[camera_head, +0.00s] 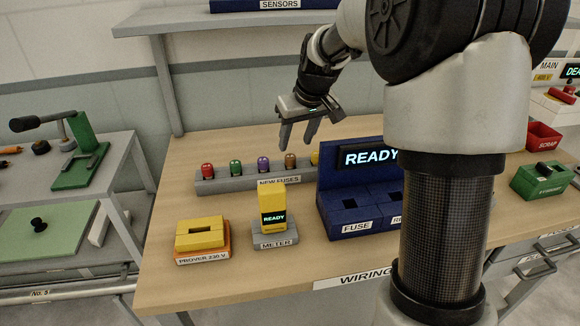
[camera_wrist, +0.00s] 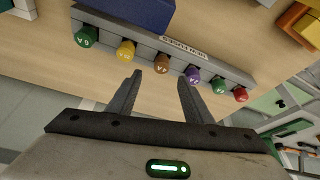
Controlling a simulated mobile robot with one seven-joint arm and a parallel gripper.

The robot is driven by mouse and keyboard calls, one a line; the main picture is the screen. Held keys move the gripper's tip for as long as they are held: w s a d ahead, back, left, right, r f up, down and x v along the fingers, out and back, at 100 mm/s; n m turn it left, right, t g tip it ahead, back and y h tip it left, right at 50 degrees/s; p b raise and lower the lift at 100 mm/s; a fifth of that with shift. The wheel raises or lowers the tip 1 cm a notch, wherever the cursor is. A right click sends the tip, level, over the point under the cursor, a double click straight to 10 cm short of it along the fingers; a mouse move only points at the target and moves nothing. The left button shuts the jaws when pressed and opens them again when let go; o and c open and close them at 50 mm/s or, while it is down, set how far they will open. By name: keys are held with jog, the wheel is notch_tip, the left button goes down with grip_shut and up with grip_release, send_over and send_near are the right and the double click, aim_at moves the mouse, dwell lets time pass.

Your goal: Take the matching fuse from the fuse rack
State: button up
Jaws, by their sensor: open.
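The grey fuse rack (camera_head: 226,185), labelled NEW FUSES, stands on the wooden bench. In the head view its row shows a red fuse (camera_head: 207,170), green fuse (camera_head: 236,168), purple fuse (camera_head: 263,164), brown fuse (camera_head: 290,162) and yellow fuse (camera_head: 315,158). The wrist view adds a second green fuse (camera_wrist: 87,37) past the yellow one. Small cap markings are too blurred to read surely. Nothing visible shows which fuse matches. My gripper (camera_head: 295,145) is open and empty, pointing down near the brown fuse. In the wrist view my fingers (camera_wrist: 160,78) flank the brown fuse's direction, apart from it.
A blue READY station (camera_head: 330,185) with a FUSE slot stands right of the rack. A yellow meter (camera_head: 272,200) and the yellow prover (camera_head: 200,237) stand in front. A shelf (camera_head: 200,20) hangs behind.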

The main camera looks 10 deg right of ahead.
aim_at(291, 157)
jog(key=x, duration=0.3)
jog(key=b+x, duration=0.1)
jog(key=x, duration=0.2)
jog(key=shift+a+f, duration=0.1)
jog(key=shift+f, duration=0.3)
jog(key=c, duration=1.2)
